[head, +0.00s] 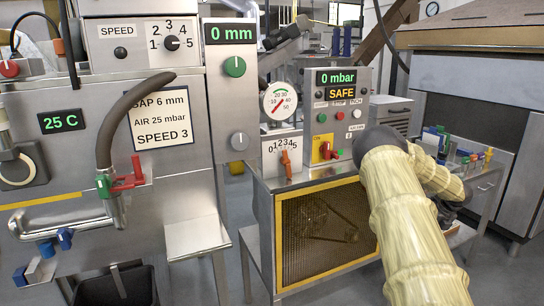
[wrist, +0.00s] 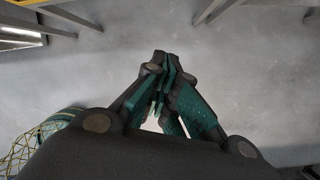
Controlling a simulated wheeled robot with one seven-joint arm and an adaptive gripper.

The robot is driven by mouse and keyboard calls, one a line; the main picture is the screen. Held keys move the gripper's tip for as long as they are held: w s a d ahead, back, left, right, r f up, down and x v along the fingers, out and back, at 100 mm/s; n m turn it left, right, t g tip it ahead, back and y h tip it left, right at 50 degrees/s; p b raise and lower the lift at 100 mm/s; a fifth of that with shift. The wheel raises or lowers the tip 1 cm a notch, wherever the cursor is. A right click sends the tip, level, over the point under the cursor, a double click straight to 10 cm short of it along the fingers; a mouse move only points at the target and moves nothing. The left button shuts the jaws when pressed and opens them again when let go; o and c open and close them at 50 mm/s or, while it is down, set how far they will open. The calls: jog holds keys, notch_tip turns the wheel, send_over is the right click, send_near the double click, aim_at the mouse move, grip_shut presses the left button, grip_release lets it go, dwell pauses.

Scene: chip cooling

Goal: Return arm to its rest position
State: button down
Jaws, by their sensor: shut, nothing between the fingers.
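My arm, in a cream ribbed sleeve (head: 405,220), rises from the bottom right of the head view, bends at the top and folds down to the right. My gripper (wrist: 165,60) points down over bare grey floor in the wrist view. Its dark fingers with green pads are together at the tips and hold nothing. In the head view a dark part of the arm's end shows beside the sleeve, but the fingertips cannot be made out there.
A control cabinet (head: 337,78) reading 0 mbar and SAFE stands left of my arm, above a yellow-framed mesh panel (head: 325,232). A bench with small coloured items (head: 468,160) lies to the right.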

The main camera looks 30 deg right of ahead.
jog(key=w+a+f+m+t, duration=0.1)
jog(key=w+a+f+m, duration=0.25)
jog(key=a+f, duration=0.4)
jog(key=w+a+f+m+t, duration=0.2)
jog(key=w+a+f+m, duration=0.15)
jog(key=a, duration=0.65)
jog(key=s+a+f+m, duration=0.1)
jog(key=a+f+m, duration=0.45)
jog(key=a, duration=0.45)
jog(key=s+a+f+m, duration=0.1)
jog(key=a+f+m, duration=0.5)
jog(key=a, duration=0.5)
jog(key=s+a+f+m+g, duration=0.25)
jog(key=s+a+m, duration=0.25)
jog(key=s+a, duration=0.65)
jog(key=s+a+f+m+g, duration=0.2)
jog(key=s+a+f+m, duration=0.2)
jog(key=s+a, duration=0.75)
jog(key=s+a+r+m+g, duration=0.1)
jog(key=s+a+m, duration=0.1)
jog(key=a, duration=0.4)
jog(key=s+a+r+m+g, duration=0.1)
jog(key=s+a, duration=0.4)
jog(key=shift+a+r+m, duration=0.35)
jog(key=shift+a+r, duration=0.05)
